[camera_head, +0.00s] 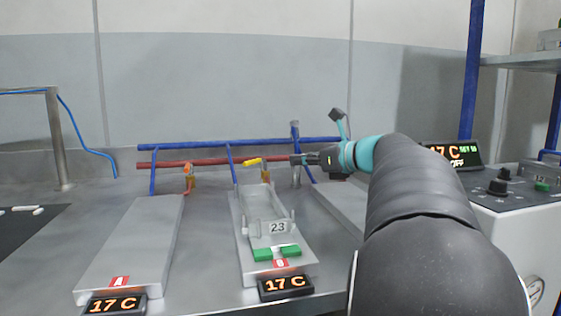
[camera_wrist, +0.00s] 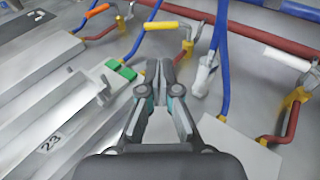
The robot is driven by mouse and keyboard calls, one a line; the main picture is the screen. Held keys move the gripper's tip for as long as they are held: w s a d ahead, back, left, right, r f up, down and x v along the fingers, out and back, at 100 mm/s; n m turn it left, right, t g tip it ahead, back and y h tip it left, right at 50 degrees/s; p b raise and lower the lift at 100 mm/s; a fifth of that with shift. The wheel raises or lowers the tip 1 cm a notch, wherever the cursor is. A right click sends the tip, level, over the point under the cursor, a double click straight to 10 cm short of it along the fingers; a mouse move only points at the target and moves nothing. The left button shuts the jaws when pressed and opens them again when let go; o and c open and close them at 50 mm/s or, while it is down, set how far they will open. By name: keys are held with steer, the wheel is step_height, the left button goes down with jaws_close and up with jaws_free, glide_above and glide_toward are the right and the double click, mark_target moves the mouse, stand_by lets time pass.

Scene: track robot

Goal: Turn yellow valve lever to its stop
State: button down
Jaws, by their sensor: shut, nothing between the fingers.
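The yellow valve lever (camera_head: 253,161) sits on a brass-coloured valve at the red pipe, behind the middle plate. It also shows in the wrist view (camera_wrist: 161,25), lying roughly along the pipe, beyond my fingertips. My gripper (camera_head: 296,160) is just right of the lever in the head view, apart from it. In the wrist view my gripper (camera_wrist: 159,70) has its fingertips together and empty, pointing toward the pipes.
An orange lever (camera_head: 188,168) is on the left valve. A red pipe (camera_head: 215,161) and blue pipes (camera_head: 220,145) run along the back. The middle plate holds a tray marked 23 (camera_head: 262,205) and green blocks (camera_head: 291,251).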

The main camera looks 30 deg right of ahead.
mark_target(252, 162)
steer(key=x, duration=1.3)
steer(key=shift+w+a, duration=0.1)
steer(key=shift+a, duration=0.2)
